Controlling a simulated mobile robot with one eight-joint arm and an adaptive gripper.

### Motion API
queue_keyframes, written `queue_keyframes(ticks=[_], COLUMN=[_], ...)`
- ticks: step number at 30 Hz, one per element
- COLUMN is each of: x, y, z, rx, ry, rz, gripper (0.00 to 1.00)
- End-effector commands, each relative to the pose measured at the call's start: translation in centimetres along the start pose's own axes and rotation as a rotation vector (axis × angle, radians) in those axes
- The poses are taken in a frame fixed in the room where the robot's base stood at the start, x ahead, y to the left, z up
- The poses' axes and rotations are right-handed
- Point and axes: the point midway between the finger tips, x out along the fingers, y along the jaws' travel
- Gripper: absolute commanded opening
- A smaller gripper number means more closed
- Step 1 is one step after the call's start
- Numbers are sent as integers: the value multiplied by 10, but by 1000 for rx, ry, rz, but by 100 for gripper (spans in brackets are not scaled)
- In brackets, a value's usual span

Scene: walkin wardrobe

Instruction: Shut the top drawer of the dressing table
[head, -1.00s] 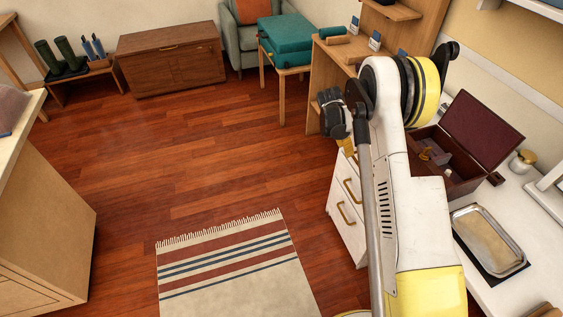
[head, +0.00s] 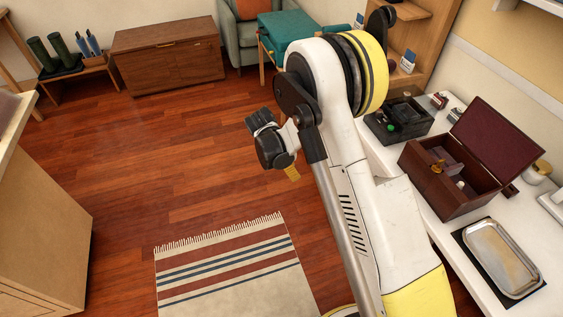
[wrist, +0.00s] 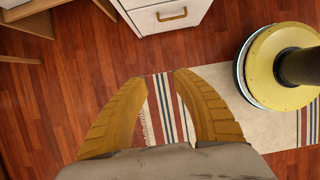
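The dressing table (head: 447,238) is the white table along the right wall in the head view. My arm hides its drawer fronts there. In the wrist view, part of its white drawer unit (wrist: 145,23) shows at the top edge, with a brass handle (wrist: 172,15) on one front. The top drawer cannot be made out, so I cannot tell how far out it is. My gripper (head: 289,172) hangs over the floor to the left of the table, apart from it. In the wrist view its two yellow fingers (wrist: 162,76) are spread, with nothing between them.
An open jewellery box (head: 446,190), a dark organiser (head: 383,129) and a metal tray (head: 505,262) are on the tabletop. A striped rug (head: 225,268) lies on the wooden floor. A wooden cabinet (head: 45,235) stands at left. The middle floor is clear.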

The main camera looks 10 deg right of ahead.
Motion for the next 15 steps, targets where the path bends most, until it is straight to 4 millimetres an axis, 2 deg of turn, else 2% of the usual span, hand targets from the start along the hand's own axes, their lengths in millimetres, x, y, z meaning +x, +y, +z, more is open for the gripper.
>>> queue_keyframes(ticks=[1,4,9,15], x=[-8,-12,-21,-22], y=[0,0,1,1], z=[-7,-19,-24,-25], rx=[-4,-3,-1,0], ry=[0,0,0,0], rz=[1,0,-1,-1], gripper=[32,32,32,32])
